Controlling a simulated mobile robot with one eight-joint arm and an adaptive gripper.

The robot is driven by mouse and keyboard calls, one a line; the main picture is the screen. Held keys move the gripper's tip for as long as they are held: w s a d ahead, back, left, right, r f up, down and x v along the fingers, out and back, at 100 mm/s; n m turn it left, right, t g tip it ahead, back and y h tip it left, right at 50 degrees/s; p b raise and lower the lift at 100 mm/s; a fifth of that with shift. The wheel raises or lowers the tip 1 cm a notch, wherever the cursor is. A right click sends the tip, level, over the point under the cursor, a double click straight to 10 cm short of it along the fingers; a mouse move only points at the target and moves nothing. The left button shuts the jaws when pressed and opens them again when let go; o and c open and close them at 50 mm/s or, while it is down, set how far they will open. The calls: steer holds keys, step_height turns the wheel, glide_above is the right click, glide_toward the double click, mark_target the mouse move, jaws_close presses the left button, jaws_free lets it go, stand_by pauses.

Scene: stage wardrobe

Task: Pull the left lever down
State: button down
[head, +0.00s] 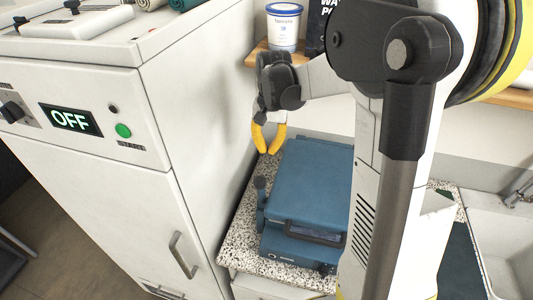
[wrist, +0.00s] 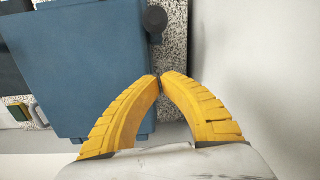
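A blue box-shaped machine (head: 308,185) sits on the speckled counter, and it also shows in the wrist view (wrist: 75,60). A dark round-ended lever (head: 260,183) stands at the machine's left side. Its knob shows at the top of the wrist view (wrist: 155,18), beside the machine's edge. My gripper (head: 267,152) has yellow fingers and hangs above the machine's back left corner, apart from the lever. In the wrist view its fingertips (wrist: 158,76) meet with nothing visible between them. The machine's right side is hidden behind my arm in the head view.
A tall white cabinet (head: 190,140) with an OFF display (head: 70,119) stands close on the left. A wooden shelf (head: 262,56) with a white tub (head: 284,25) is behind my gripper. A sink (head: 505,255) is at the right. A narrow counter strip lies left of the machine.

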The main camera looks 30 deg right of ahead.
mark_target(261, 193)
step_height(261, 193, down, 6)
steer(key=s+a, duration=0.2)
steer(key=shift+s+a+f, duration=0.2)
steer(key=shift+s+a, duration=0.1)
steer(key=shift+s, duration=0.05)
steer(key=shift+s, duration=0.1)
steer(key=shift+a, duration=0.1)
